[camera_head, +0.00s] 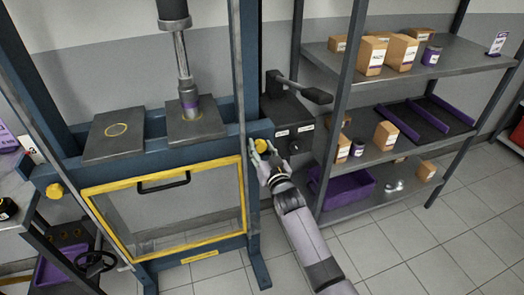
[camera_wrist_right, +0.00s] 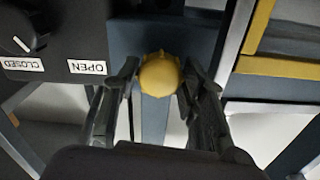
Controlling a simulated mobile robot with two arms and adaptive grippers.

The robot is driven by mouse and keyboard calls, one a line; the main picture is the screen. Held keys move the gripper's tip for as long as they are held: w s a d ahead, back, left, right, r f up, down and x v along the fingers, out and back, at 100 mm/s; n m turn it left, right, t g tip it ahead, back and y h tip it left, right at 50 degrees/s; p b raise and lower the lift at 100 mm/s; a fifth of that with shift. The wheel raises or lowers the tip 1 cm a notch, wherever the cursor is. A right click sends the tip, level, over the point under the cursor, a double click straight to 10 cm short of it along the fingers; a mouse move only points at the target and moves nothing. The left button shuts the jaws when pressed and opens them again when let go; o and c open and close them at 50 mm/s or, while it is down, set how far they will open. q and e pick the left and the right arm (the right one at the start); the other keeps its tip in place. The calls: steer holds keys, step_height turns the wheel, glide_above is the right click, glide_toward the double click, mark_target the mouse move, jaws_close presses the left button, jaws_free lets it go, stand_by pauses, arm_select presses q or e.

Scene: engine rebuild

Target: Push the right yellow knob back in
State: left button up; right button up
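The right yellow knob (camera_head: 261,145) sits on the front of the blue press frame, at its right post. It also shows in the right wrist view (camera_wrist_right: 159,75), between the fingertips. My right gripper (camera_head: 264,158) is at the knob, with its fingers (camera_wrist_right: 157,88) spread to either side; a narrow gap seems to show on each side. How far the knob stands out is hard to tell. The left yellow knob (camera_head: 55,190) is on the left post. My left gripper is not in view.
A dark valve box (camera_head: 285,125) with a lever and OPEN and CLOSED labels (camera_wrist_right: 87,67) is right beside the knob. A yellow-framed guard (camera_head: 165,205) is to its left. A shelf (camera_head: 400,157) with boxes stands at right. The floor in front is clear.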

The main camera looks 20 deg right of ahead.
steer(key=o, duration=0.3)
steer(key=shift+w+f, duration=0.1)
